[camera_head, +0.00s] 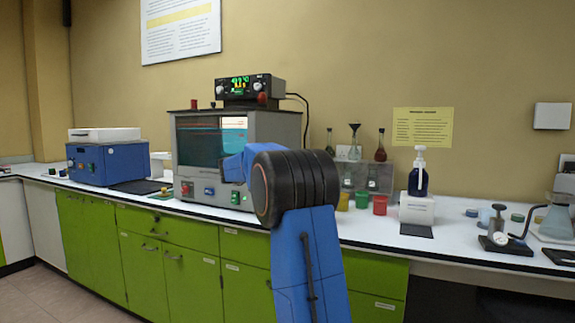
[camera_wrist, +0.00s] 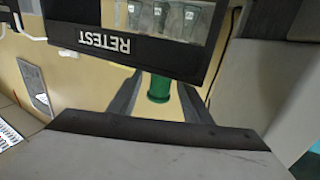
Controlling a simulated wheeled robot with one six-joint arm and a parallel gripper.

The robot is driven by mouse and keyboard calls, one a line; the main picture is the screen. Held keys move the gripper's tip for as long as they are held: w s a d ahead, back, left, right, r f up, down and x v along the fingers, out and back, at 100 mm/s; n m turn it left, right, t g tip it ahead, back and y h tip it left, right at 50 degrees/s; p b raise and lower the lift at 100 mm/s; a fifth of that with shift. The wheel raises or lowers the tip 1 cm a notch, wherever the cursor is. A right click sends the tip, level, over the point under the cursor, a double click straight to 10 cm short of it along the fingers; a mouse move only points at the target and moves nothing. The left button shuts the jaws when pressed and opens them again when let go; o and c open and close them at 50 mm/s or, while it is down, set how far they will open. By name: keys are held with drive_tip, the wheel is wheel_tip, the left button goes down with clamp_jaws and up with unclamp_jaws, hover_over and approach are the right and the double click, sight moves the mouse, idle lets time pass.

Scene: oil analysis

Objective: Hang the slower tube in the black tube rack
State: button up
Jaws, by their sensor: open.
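In the wrist view my gripper (camera_wrist: 160,82) is open, with its two dark fingers spread on either side of a green cylindrical piece (camera_wrist: 158,90). I cannot tell whether the fingers touch it or whether it belongs to a tube. Beyond the fingers is a black-framed holder (camera_wrist: 105,42) marked RETEST, seen upside down, with several clear labelled vessels (camera_wrist: 188,18) behind its edge. I cannot tell for sure whether this is the black tube rack. In the head view my arm hides the gripper, and neither tube can be made out.
A grey bath cabinet (camera_head: 285,128) with a dark window stands on the white counter (camera_head: 455,232), a controller (camera_head: 250,88) on top. A blue instrument (camera_head: 103,160) is left. Flasks, coloured cups (camera_head: 380,205) and a dispenser bottle (camera_head: 418,178) stand right.

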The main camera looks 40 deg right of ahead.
drive_tip(key=a, duration=1.7)
drive_tip(key=shift+a, duration=0.2)
drive_tip(key=shift+w, duration=0.1)
drive_tip(key=w+a+r+n+t+y, duration=0.2)
drive_tip(key=a+r+n+t+y, duration=0.45)
drive_tip(key=a+t, duration=0.65)
drive_tip(key=s+a+f+n+t+y, duration=0.35)
drive_tip(key=a+n+t+y, duration=0.2)
drive_tip(key=a+n, duration=0.2)
drive_tip(key=s+a+f+n+g+y, duration=0.45)
drive_tip(key=s+a+f+y, duration=0.25)
drive_tip(key=s+a+f, duration=0.5)
drive_tip(key=s+d+f+g+h, duration=0.1)
drive_tip(key=s+f+g, duration=0.8)
drive_tip(key=s+f, duration=1.5)
drive_tip(key=s+d, duration=0.1)
drive_tip(key=s, duration=0.2)
drive_tip(key=shift+s, duration=0.35)
